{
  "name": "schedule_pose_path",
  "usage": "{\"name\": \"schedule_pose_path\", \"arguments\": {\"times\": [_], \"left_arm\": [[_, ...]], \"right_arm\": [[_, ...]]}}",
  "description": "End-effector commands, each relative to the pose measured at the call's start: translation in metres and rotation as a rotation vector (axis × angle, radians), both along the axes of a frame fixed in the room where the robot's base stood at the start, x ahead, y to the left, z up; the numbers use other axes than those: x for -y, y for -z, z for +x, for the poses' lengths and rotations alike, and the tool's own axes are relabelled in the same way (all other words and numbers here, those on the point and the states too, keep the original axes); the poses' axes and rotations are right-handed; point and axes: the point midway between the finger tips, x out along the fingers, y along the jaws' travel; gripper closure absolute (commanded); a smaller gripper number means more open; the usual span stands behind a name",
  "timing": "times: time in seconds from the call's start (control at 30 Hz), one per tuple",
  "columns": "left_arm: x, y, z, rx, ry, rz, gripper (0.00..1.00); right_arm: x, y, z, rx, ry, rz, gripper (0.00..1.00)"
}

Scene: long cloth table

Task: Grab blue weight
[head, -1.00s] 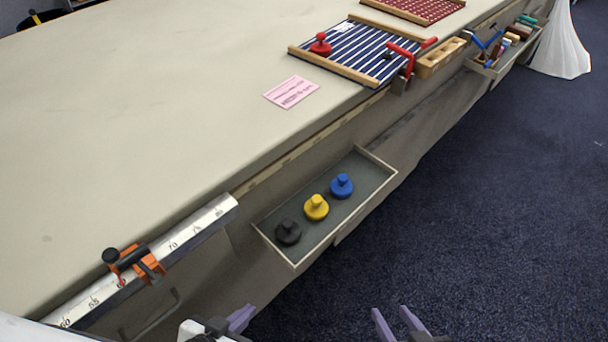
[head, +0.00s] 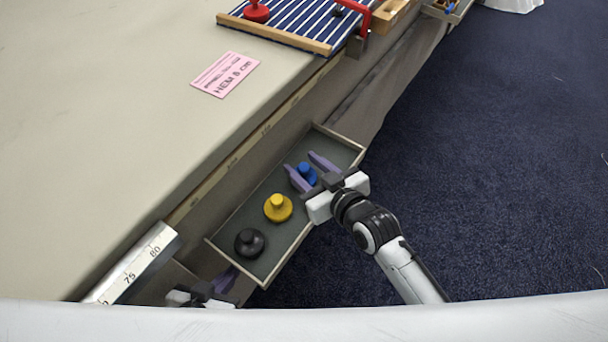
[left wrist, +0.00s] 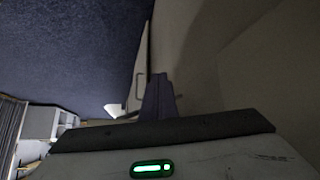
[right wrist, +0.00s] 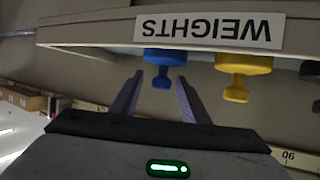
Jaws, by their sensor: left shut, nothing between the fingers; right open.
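The blue weight (head: 305,175) is a knobbed disc in the open drawer (head: 335,137), toward its far end. In the right wrist view the blue weight (right wrist: 166,60) appears just beyond and between the open fingers. My right gripper (head: 307,165) is open over the drawer, its fingers partly hiding the blue weight; I cannot tell whether they touch it. My left gripper (head: 226,280) is shut and empty, low beside the drawer's near end. In the left wrist view its closed fingers (left wrist: 158,96) point toward the table's side.
A yellow weight (head: 278,208) and a black weight (head: 249,242) lie in the same drawer. A WEIGHTS label (right wrist: 210,33) is on the drawer front. A metal ruler bar (head: 137,264) lies along the table edge. A pink card (head: 225,75) lies on the tabletop.

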Motion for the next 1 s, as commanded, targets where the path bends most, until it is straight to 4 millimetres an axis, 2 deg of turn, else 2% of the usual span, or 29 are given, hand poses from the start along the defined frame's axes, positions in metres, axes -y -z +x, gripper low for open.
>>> {"name": "schedule_pose_path", "arguments": {"times": [0.1, 0.23, 0.5, 0.53, 0.77, 1.0], "left_arm": [[0.0, 0.002, 0.001, 0.003, 0.0, 0.0, 1.0], [0.0, 0.003, 0.003, 0.006, 0.0, 0.001, 1.0], [0.0, -0.002, 0.011, 0.023, 0.0, 0.0, 1.0], [0.0, -0.002, 0.011, 0.024, 0.0, 0.0, 1.0], [0.0, -0.002, 0.011, 0.024, 0.0, 0.0, 1.0], [0.0, -0.001, 0.008, 0.018, -0.001, 0.0, 1.0]], "right_arm": [[-0.013, 0.008, 0.015, 0.0, 0.0, 0.002, 0.58], [-0.019, 0.014, 0.027, 0.002, 0.001, 0.001, 0.58], [-0.021, 0.015, 0.03, 0.0, 0.001, 0.0, 0.58], [-0.021, 0.015, 0.03, 0.0, 0.001, 0.0, 0.6], [-0.02, 0.015, 0.03, 0.0, 0.001, 0.0, 0.99], [-0.021, 0.013, 0.031, 0.005, 0.002, 0.002, 1.0]]}}
